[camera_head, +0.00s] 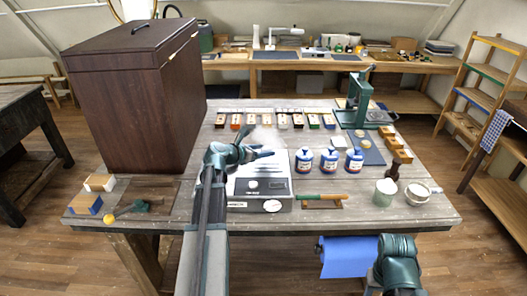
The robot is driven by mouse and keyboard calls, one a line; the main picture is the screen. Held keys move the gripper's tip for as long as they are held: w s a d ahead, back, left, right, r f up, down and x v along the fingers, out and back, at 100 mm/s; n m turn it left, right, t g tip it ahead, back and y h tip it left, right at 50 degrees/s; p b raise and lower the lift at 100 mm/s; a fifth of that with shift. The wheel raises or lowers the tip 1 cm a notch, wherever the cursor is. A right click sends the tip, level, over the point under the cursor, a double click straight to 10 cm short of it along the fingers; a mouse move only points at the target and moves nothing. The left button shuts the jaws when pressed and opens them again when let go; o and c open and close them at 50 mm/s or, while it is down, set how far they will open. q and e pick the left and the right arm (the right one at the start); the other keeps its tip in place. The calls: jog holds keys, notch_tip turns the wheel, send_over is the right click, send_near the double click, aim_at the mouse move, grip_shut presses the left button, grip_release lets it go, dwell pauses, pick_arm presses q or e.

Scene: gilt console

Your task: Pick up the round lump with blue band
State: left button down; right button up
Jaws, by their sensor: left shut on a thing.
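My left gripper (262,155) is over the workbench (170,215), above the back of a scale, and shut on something. What it holds is too small and hidden to make out; a pale blur shows behind the jaws. I cannot pick out a round lump with a blue band for certain. Small tan round pieces (365,143) lie on and near a blue-grey mat at the right, with no band clear on them. Part of my right arm shows at the lower right; its fingertips are not visible.
A scale (262,190) stands below the left gripper. A tall dark cabinet (135,95) fills the left. A green press (357,98) stands at the back right, a white cup (385,192) at the front right.

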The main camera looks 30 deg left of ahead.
pick_arm(q)
jog(key=s+d, duration=0.2)
jog(key=d, duration=0.2)
jog(key=s+d+r, duration=0.1)
jog(key=s+d, duration=0.1)
jog(key=d, duration=0.2)
jog(key=s+d, duration=0.3)
jog(key=d, duration=0.2)
jog(key=shift+s+r+p, duration=0.1)
jog(key=shift+r+p, duration=0.1)
jog(key=shift+p, duration=0.15)
jog(key=shift+s+d, duration=0.3)
jog(key=shift+d, duration=0.2)
